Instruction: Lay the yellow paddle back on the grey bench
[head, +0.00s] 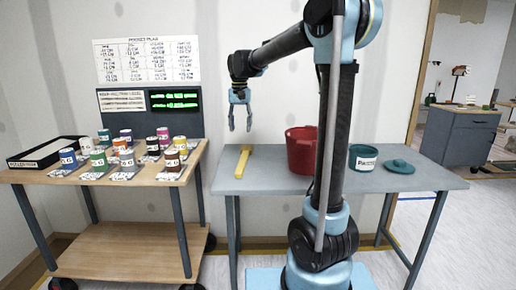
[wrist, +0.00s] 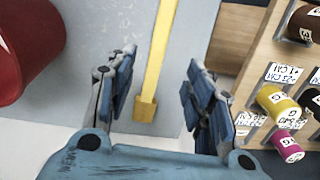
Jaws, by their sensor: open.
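The yellow paddle (head: 243,161) lies on the left part of the grey bench (head: 268,183), near its left edge. In the wrist view the paddle (wrist: 159,50) runs lengthwise between my fingers, with its block-like end (wrist: 145,109) toward the gripper. My gripper (head: 240,118) is open and empty above the paddle, pointing down. It also shows open in the wrist view (wrist: 158,90), with a gap between the fingers and the paddle. The grey bench top (wrist: 108,20) is bare around the paddle.
A red bucket (head: 301,150) stands right of the paddle, partly behind my arm. A teal pot (head: 363,157) and teal lid (head: 399,166) sit farther right. A wooden cart (head: 150,178) with several labelled cans stands left, across a narrow gap.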

